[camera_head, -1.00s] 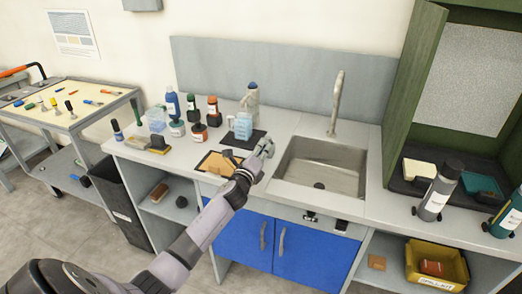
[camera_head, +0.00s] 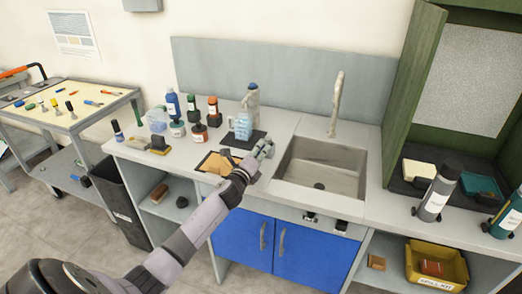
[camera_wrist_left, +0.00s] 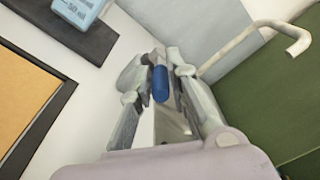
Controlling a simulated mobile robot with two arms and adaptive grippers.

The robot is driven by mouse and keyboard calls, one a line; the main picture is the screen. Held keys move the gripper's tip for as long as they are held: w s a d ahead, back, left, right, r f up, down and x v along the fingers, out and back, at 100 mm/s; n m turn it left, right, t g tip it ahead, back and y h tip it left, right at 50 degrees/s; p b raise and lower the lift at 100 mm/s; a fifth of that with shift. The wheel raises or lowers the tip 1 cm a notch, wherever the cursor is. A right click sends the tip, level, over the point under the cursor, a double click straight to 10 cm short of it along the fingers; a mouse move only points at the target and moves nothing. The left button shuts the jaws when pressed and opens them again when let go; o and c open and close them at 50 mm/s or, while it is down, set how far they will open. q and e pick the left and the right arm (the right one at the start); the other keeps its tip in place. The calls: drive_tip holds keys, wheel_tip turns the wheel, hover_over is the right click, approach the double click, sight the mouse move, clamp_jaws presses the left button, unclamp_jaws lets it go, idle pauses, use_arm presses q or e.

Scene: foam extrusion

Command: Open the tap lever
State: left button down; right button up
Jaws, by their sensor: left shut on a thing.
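In the head view my left gripper (camera_head: 265,147) is over the counter at the left edge of the sink (camera_head: 322,166). In the left wrist view the gripper (camera_wrist_left: 157,72) has its fingers around a blue rounded grip (camera_wrist_left: 161,84), which I take for the tap lever. It is closed on it. What the grip is fixed to is hidden by the fingers. The pale curved tap spout (camera_head: 336,103) stands behind the sink, apart from the gripper. It also shows in the left wrist view (camera_wrist_left: 245,37). My right gripper is not in view.
A dark mat (camera_head: 227,141) with a light-blue beaker (camera_head: 242,127) lies just behind and left of the gripper. A brown board in a dark frame (camera_head: 214,161) is left of it. Bottles stand at the back left.

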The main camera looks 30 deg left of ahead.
use_arm(q)
drive_tip(key=shift+a+r+m+h, duration=0.1)
drive_tip(key=shift+a+m+h, duration=0.3)
drive_tip(key=shift+h, duration=0.3)
drive_tip(key=shift+a+m+h, duration=0.25)
drive_tip(key=shift+m+h, duration=0.15)
drive_tip(key=shift+h, duration=0.2)
drive_tip(key=shift+a+f+m+h+b, duration=0.2)
drive_tip(key=shift+a+m+h+b, duration=0.25)
drive_tip(key=shift+m+h+b, duration=0.55)
drive_tip(key=shift+a+r+h, duration=0.1)
drive_tip(key=shift+a+h, duration=0.05)
drive_tip(key=shift+h, duration=0.85)
drive_tip(key=c, duration=1.5)
unclamp_jaws()
drive_tip(key=shift+s, duration=0.1)
